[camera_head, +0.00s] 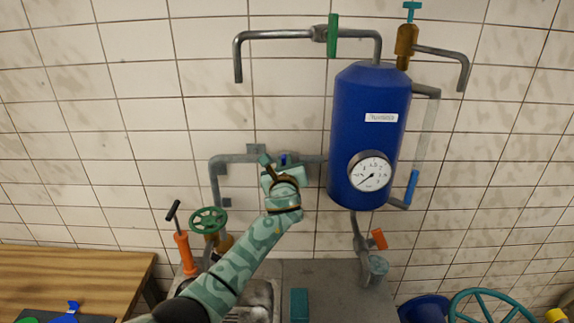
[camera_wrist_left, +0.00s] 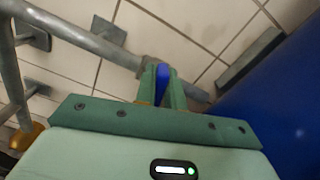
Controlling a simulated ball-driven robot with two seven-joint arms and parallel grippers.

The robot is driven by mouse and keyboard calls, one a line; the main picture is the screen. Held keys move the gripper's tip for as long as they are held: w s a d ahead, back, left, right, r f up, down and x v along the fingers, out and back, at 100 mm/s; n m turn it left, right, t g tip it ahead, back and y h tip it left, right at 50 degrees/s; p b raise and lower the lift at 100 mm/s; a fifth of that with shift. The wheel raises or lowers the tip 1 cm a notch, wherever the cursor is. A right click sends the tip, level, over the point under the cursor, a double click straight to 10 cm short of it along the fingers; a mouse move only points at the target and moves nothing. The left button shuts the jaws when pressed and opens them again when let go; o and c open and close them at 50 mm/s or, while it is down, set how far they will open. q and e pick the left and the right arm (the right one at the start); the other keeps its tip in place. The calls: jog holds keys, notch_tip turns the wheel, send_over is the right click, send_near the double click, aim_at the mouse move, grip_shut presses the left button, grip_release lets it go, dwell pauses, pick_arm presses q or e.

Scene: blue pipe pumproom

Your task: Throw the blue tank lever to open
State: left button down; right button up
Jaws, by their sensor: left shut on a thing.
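A small blue lever (camera_head: 283,158) sits on the grey pipe (camera_head: 238,158) left of the blue tank (camera_head: 370,130). My left gripper (camera_head: 278,172) is at this pipe and hides most of the lever in the head view. In the left wrist view the blue lever (camera_wrist_left: 162,76) stands between the two green fingers of my left gripper (camera_wrist_left: 163,86). They are shut on it, just in front of the grey pipe (camera_wrist_left: 75,35). The tank's blue side (camera_wrist_left: 275,110) is to the right there. My right gripper is not in view.
A green lever (camera_head: 333,36) and a teal valve handle (camera_head: 411,8) are above. A gauge (camera_head: 370,172) is on the tank, with another blue lever (camera_head: 412,186) beside it. A green handwheel (camera_head: 208,220) and orange-handled tool (camera_head: 184,250) stand left of my arm. A wooden table (camera_head: 80,277) is lower left.

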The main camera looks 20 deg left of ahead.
pick_arm(q)
jog(key=shift+s+a+f+n+b, duration=0.1)
jog(key=shift+a+f+n+b, duration=0.3)
jog(key=shift+n+b, duration=1.4)
jog(key=shift+s+a+f+n+b, duration=0.15)
jog(key=shift+f+n+b, duration=0.4)
jog(key=shift+n, duration=2.5)
jog(key=shift+s+a+f+n+b, duration=0.1)
jog(key=shift+a+f+n+b, duration=0.35)
jog(key=shift+n+b, duration=1.35)
jog(key=shift+d+f+n+p, duration=0.1)
jog(key=shift+n+p, duration=0.5)
jog(key=shift+n, duration=0.25)
jog(key=c, duration=1.5)
grip_release()
